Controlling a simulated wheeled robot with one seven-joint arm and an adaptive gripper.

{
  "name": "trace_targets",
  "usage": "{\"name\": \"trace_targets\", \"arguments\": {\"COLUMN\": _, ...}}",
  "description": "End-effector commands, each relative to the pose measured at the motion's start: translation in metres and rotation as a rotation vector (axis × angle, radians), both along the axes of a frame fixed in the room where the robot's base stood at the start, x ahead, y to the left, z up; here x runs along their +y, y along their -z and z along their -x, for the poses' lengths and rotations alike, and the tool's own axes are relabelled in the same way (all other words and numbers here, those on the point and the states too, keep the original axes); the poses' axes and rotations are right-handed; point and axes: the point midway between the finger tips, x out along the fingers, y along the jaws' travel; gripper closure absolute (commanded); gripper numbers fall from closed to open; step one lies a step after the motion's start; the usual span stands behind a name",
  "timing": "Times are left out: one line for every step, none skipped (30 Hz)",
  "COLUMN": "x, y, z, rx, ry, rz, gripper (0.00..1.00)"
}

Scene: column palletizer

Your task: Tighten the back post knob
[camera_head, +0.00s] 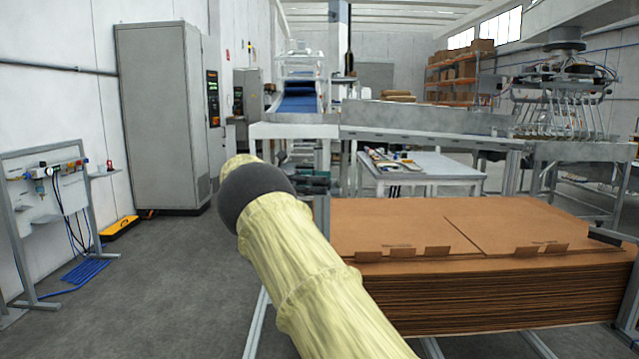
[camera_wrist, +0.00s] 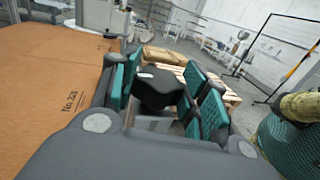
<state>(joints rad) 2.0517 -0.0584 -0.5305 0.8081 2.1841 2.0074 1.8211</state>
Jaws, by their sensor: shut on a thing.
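In the wrist view a black lobed knob (camera_wrist: 160,88) sits between the teal-padded fingers of my gripper (camera_wrist: 165,92). The fingers are shut on it from both sides. A small pale mark shows on top of the knob, and a grey bracket lies just below it. In the head view my arm in its pale yellow sleeve hides much of the gripper, and only a bit of teal and dark finger (camera_head: 315,183) shows beside the stack's back left corner. The knob cannot be made out there. A grey post (camera_head: 321,215) stands below the fingers.
A tall stack of brown cardboard sheets (camera_head: 450,290) lies right of my arm, close beside the gripper in the wrist view (camera_wrist: 45,85). A grey cabinet (camera_head: 165,110) and a pneumatic panel stand (camera_head: 60,200) are at the left. The floor between is open.

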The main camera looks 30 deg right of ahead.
Motion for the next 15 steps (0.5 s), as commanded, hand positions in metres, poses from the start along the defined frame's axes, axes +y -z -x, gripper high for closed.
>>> {"name": "trace_targets", "arguments": {"x": 0.0001, "y": -0.0014, "z": -0.0006, "rx": -0.001, "ry": -0.001, "rz": 0.001, "gripper": 0.79}}
{"name": "trace_targets", "arguments": {"x": 0.0000, "y": -0.0014, "z": -0.0006, "rx": -0.001, "ry": 0.000, "rz": 0.001, "gripper": 0.79}}
{"name": "trace_targets", "arguments": {"x": -0.0001, "y": -0.0014, "z": -0.0005, "rx": -0.001, "ry": 0.001, "rz": 0.001, "gripper": 0.79}}
{"name": "trace_targets", "arguments": {"x": -0.0001, "y": -0.0014, "z": -0.0006, "rx": -0.001, "ry": 0.002, "rz": 0.001, "gripper": 0.79}}
{"name": "trace_targets", "arguments": {"x": -0.0002, "y": -0.0013, "z": -0.0005, "rx": -0.001, "ry": 0.002, "rz": 0.001, "gripper": 0.79}}
{"name": "trace_targets", "arguments": {"x": -0.0003, "y": -0.0013, "z": -0.0004, "rx": -0.001, "ry": 0.002, "rz": 0.001, "gripper": 0.79}}
{"name": "trace_targets", "arguments": {"x": -0.0004, "y": -0.0013, "z": -0.0004, "rx": -0.001, "ry": 0.002, "rz": 0.001, "gripper": 0.79}}
{"name": "trace_targets", "arguments": {"x": -0.0004, "y": -0.0012, "z": -0.0004, "rx": -0.001, "ry": 0.002, "rz": 0.001, "gripper": 0.79}}
{"name": "trace_targets", "arguments": {"x": -0.0004, "y": -0.0012, "z": -0.0003, "rx": -0.001, "ry": 0.002, "rz": 0.001, "gripper": 0.79}}
{"name": "trace_targets", "arguments": {"x": -0.0005, "y": -0.0012, "z": -0.0004, "rx": -0.001, "ry": 0.002, "rz": 0.001, "gripper": 0.79}}
{"name": "trace_targets", "arguments": {"x": -0.0005, "y": -0.0012, "z": -0.0004, "rx": -0.001, "ry": 0.002, "rz": 0.001, "gripper": 0.79}}
{"name": "trace_targets", "arguments": {"x": -0.0005, "y": -0.0012, "z": -0.0004, "rx": -0.001, "ry": 0.002, "rz": 0.001, "gripper": 0.79}}
{"name": "trace_targets", "arguments": {"x": -0.0006, "y": -0.0011, "z": -0.0003, "rx": -0.001, "ry": 0.002, "rz": 0.001, "gripper": 0.79}}
{"name": "trace_targets", "arguments": {"x": -0.0006, "y": -0.0011, "z": -0.0003, "rx": -0.001, "ry": 0.003, "rz": 0.001, "gripper": 0.79}}
{"name": "trace_targets", "arguments": {"x": -0.0006, "y": -0.0011, "z": -0.0003, "rx": -0.001, "ry": 0.003, "rz": 0.001, "gripper": 0.48}}
